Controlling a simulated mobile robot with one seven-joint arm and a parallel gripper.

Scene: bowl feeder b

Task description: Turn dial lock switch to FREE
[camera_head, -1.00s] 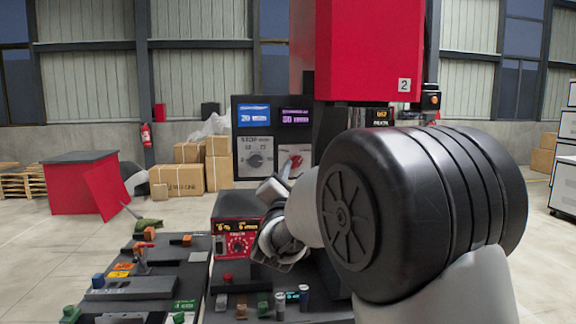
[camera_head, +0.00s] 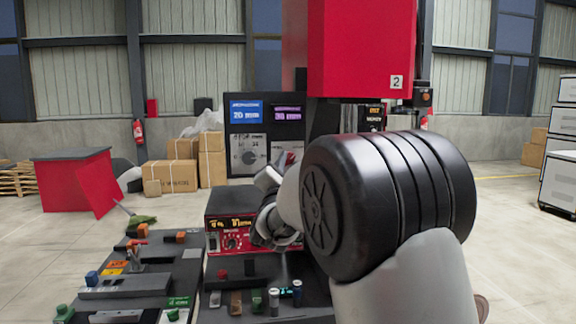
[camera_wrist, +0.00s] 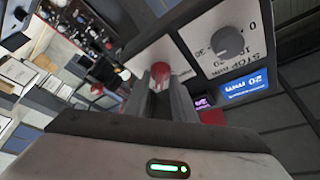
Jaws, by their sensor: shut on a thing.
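A red knob (camera_wrist: 160,76) sits on a pale plate of the dark control panel (camera_head: 236,170). In the wrist view, my gripper (camera_wrist: 161,88) is shut on this knob, with a finger on each side.
A grey STOP dial (camera_head: 249,157) sits left of the red knob, below blue and purple displays. A red control box (camera_head: 231,233) stands below. A bench (camera_head: 183,270) with several small switches is at the lower left. A red machine housing (camera_head: 360,50) hangs above.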

